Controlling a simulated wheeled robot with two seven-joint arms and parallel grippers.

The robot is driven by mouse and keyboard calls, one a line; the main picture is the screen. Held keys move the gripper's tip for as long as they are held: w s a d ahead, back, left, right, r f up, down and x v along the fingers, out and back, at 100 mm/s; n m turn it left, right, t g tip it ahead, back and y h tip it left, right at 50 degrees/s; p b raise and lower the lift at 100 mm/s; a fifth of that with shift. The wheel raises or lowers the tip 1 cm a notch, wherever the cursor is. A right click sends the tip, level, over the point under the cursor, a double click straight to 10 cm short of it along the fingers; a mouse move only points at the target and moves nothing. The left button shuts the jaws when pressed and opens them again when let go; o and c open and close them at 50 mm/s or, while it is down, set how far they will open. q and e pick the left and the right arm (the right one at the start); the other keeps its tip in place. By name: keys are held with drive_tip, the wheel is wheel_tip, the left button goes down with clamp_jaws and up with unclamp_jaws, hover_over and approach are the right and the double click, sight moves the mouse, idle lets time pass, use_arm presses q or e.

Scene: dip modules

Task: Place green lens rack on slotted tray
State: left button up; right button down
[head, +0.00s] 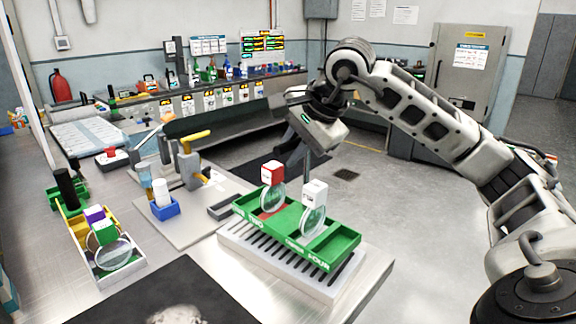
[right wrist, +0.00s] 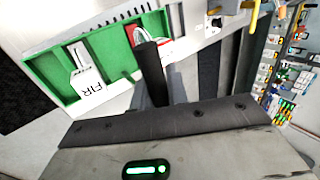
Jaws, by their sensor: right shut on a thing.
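The green lens rack (head: 312,256) is over the white slotted tray (head: 262,262) near the table's right corner. I cannot tell whether it rests fully on the slots or sits slightly above them. A red-capped lens (head: 272,175) and a white-capped lens (head: 314,195) stand upright in the rack. My right gripper (head: 306,160) reaches down at the rack's far side, shut on it. The contact is mostly hidden by the lenses. In the right wrist view the rack (right wrist: 48,72) lies beside the dark finger (right wrist: 152,75). My left gripper is not in view.
A yellow-walled tray (head: 122,270) with purple- and green-capped lenses stands at the left. A fixture with a yellow handle (head: 195,140) and a blue holder (head: 166,208) stand behind the slotted tray. A dark mat (head: 150,295) lies in front. The table edge is close on the right.

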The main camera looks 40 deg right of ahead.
sight(281, 178)
drive_tip(key=shift+w+d+f, duration=0.1)
drive_tip(key=shift+w+f, duration=0.2)
drive_tip(key=shift+f, duration=0.65)
drive_tip(key=shift+w+f, duration=0.3)
drive_tip(key=shift+f, duration=0.65)
drive_tip(key=shift+f, duration=0.2)
drive_tip(key=c, duration=1.4)
unclamp_jaws()
drive_tip(key=shift+f, duration=0.1)
drive_tip(key=v, duration=1.6)
drive_tip(key=shift+w+d+r, duration=0.25)
drive_tip(key=shift+d, duration=0.1)
